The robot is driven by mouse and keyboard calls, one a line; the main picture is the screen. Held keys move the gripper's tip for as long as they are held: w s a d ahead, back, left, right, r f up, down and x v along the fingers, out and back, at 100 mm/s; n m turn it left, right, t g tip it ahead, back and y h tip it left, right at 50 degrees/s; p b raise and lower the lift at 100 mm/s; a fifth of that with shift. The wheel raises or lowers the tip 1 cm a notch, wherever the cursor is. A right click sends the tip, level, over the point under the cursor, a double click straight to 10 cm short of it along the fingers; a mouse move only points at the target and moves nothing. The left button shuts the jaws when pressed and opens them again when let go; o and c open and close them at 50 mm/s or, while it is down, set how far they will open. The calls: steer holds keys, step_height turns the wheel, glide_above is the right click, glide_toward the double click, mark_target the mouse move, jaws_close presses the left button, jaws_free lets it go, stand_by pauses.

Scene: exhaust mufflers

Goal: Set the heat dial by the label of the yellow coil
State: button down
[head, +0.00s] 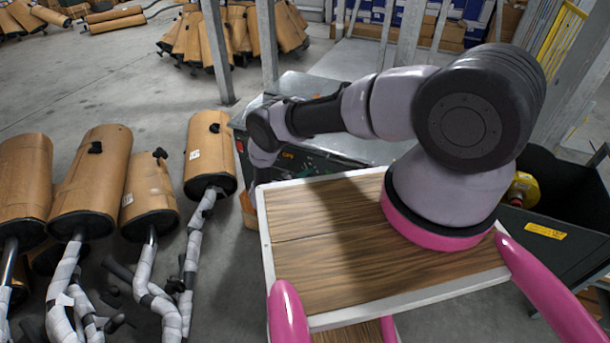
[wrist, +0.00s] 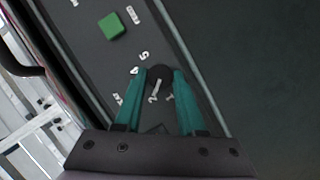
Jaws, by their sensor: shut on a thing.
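In the wrist view my gripper (wrist: 160,80), with teal fingers, is shut on a round black dial (wrist: 159,71). The dial sits on a dark panel (wrist: 88,50) with white numerals around it, among them a 5, a 4 and a 2. A white mark shows between the fingers at the dial's near side; its exact setting is unclear. In the head view a yellow coil (head: 522,188) lies in a black bin at the right. A yellow label (head: 545,231) is on the bin's wall; its print is too small to read.
A green square button (wrist: 111,26) is on the panel. In the head view a dark machine (head: 330,163) stands behind my wooden top. Several brown mufflers (head: 96,180) stand at the left. Metal posts (head: 216,50) rise behind.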

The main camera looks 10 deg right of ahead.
stand_by(0.4)
steer(key=c, duration=0.5)
jaws_free()
steer(key=v, duration=1.1)
steer(key=shift+f, duration=0.1)
